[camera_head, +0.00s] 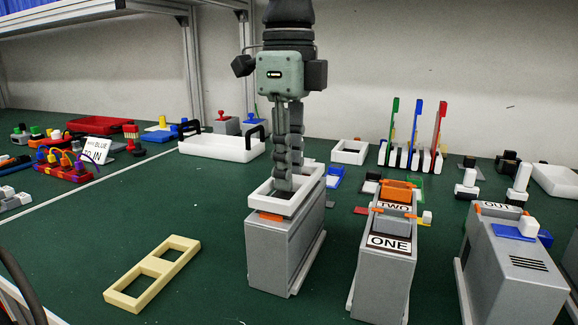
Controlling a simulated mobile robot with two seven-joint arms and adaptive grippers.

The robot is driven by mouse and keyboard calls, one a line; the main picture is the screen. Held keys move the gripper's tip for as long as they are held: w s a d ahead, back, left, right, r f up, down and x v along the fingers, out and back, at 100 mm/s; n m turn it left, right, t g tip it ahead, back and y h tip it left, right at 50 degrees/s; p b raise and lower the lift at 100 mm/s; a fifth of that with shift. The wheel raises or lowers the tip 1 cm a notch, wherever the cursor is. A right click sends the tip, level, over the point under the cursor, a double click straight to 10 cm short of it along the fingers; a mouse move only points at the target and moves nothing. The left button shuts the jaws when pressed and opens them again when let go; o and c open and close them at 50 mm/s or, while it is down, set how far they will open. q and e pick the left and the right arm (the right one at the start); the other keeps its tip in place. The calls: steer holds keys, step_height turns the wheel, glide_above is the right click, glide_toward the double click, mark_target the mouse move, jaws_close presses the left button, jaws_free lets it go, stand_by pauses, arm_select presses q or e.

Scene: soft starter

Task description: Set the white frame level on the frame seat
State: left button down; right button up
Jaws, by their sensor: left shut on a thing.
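The white frame (262,201) is a rectangular open frame at the top of a grey box-shaped housing (280,252) in the middle of the bench. An orange piece (270,216) shows just under its near edge. I take the top of this housing to be the frame seat; the frame covers most of it. My left gripper (284,184) points straight down from above, with its fingers at the frame, shut on it. The frame looks about level, but I cannot tell whether it rests fully on the housing. My right gripper is not in view.
A cream two-window frame (187,244) lies on the green bench at front left. Grey housings marked ONE (388,243) and OUT (500,208) stand to the right. The bench between the cream frame and housing is clear.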

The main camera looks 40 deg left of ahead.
arm_select(q)
steer(key=shift+f+b, duration=0.35)
steer(key=shift+f, duration=0.05)
stand_by(0.4)
steer(key=c, duration=0.7)
jaws_free()
steer(key=shift+r, duration=0.15)
steer(key=shift+r+p, duration=2.35)
steer(key=shift+r, duration=1.1)
steer(key=shift+f, duration=0.15)
